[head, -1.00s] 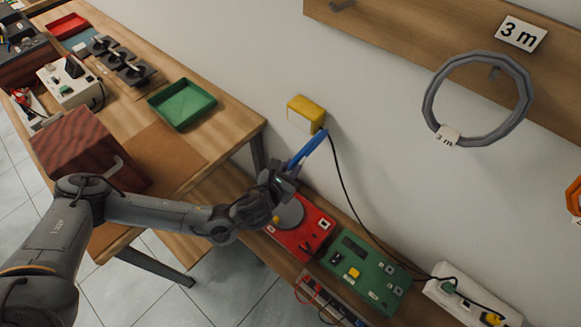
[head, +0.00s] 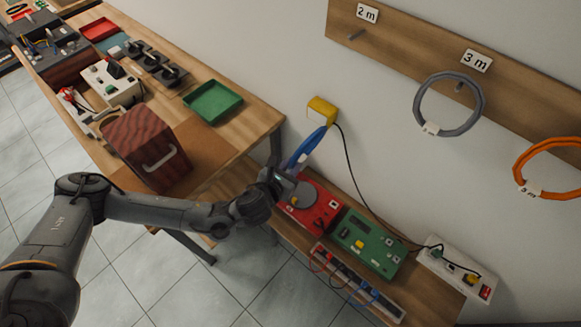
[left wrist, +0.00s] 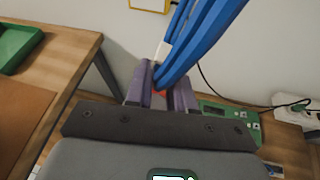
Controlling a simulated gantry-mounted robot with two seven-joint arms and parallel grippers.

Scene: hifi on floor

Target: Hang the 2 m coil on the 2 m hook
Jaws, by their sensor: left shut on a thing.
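A blue coil (head: 308,148) is held in my left gripper (head: 283,178), above the red device on the low bench. In the left wrist view the blue coil (left wrist: 201,38) rises from between the purple fingers of the gripper (left wrist: 160,95), with a white tag beside it; its text is not readable. The 2 m hook (head: 356,35) is a bare peg on the wooden wall board, under the 2 m label (head: 367,13), up and right of the gripper. My right gripper is not in view.
A grey coil (head: 450,104) hangs on the 3 m hook, and an orange coil (head: 548,168) hangs farther right. A yellow wall box (head: 322,110) with a black cable is behind the blue coil. Red (head: 312,207) and green (head: 366,243) devices stand on the low bench.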

